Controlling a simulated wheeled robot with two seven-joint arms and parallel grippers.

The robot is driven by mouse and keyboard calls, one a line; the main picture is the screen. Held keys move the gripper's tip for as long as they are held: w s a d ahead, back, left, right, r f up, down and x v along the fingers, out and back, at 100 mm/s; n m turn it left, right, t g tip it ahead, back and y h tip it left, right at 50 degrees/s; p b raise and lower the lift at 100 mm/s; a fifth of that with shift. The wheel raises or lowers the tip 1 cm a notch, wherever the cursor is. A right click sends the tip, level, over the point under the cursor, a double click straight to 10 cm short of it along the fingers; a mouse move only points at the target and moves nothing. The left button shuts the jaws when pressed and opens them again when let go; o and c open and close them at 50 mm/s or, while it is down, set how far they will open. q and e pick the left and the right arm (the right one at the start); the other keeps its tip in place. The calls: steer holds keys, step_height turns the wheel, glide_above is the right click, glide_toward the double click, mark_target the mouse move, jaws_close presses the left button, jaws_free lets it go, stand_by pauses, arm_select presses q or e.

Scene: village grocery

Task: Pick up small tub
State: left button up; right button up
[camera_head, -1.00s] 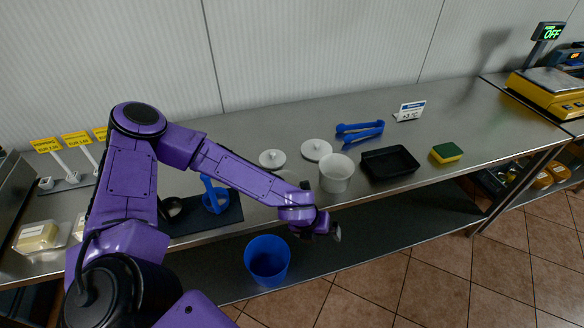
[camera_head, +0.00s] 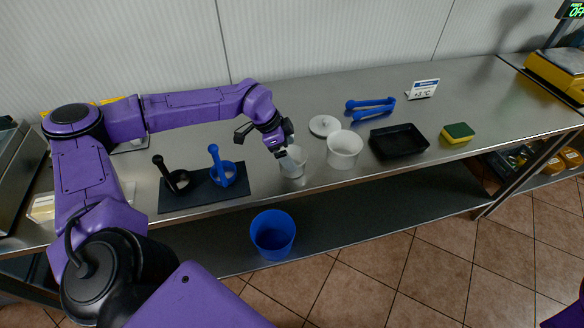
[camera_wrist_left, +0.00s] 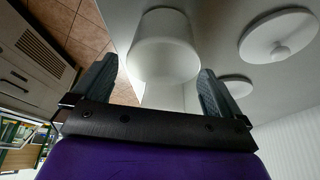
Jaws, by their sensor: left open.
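The small tub (camera_head: 292,163) is white and stands upright near the counter's front edge, partly covered by my left gripper. A wider white tub (camera_head: 344,148) stands just to its right. My left gripper (camera_head: 284,151) is open at the small tub's upper left side, pointing down toward it. In the left wrist view, a white tub (camera_wrist_left: 163,48) lies between and ahead of the two spread fingers of the gripper (camera_wrist_left: 155,72). I cannot tell whether the fingers touch it. My right gripper is not in view.
A white lid (camera_head: 324,125) lies behind the tubs. Blue tongs (camera_head: 371,107), a black tray (camera_head: 398,141) and a sponge (camera_head: 458,132) are to the right. A dark mat (camera_head: 200,196) with scoops is at left. A blue bucket (camera_head: 272,234) stands below.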

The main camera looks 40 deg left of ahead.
mark_target(295, 161)
arm_select(q)
steer(key=b+x, duration=0.2)
steer(key=x, duration=0.1)
steer(key=b+x, duration=0.1)
steer(key=x, duration=0.1)
steer(key=shift+s+a+f, duration=0.15)
steer(key=shift+s+a, duration=0.05)
steer(key=shift+a, duration=0.2)
steer(key=shift+w+d+f+b, duration=0.15)
steer(key=shift+d+f+b, duration=0.05)
steer(key=shift+f+b, duration=0.15)
steer(key=shift+w+d+r, duration=0.1)
steer(key=shift+r, duration=0.1)
steer(key=c, duration=0.7)
